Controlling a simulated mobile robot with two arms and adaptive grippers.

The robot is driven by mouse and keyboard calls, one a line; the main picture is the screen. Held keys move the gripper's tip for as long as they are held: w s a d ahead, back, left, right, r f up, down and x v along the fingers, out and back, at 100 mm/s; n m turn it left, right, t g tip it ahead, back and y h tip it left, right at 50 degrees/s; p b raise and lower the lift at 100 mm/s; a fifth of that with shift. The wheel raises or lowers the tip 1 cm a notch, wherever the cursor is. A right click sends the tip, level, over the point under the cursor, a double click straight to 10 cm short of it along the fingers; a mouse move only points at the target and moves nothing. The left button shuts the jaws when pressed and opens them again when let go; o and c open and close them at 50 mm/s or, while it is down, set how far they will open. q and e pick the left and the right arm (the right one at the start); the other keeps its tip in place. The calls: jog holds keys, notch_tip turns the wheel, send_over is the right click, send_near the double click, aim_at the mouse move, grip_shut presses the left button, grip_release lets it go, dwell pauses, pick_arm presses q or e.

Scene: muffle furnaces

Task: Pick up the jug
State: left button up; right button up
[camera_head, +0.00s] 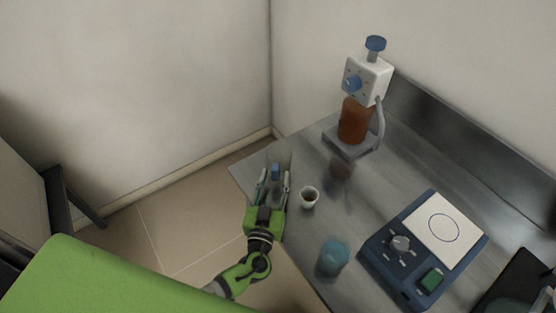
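No thing in view is plainly a jug. A small, partly see-through thing with a blue part (276,171) stands near the table's left corner and may be it. My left gripper (274,179) has its fingers spread, one on each side of the blue part; I cannot tell whether they touch it. A small white cup (310,198) with brown contents stands just right of the gripper. A blue see-through beaker (333,257) stands nearer the front edge. My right gripper is not in view.
The grey metal table (300,160) also bears a dispenser (367,80) on a brown bottle (355,120), a small dark jar (341,168) and a blue hotplate device (405,255) with a white top. A dark item (515,285) lies at the lower right. Walls stand behind.

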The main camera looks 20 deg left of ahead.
pick_arm(q)
jog(key=shift+w, duration=0.35)
grip_shut()
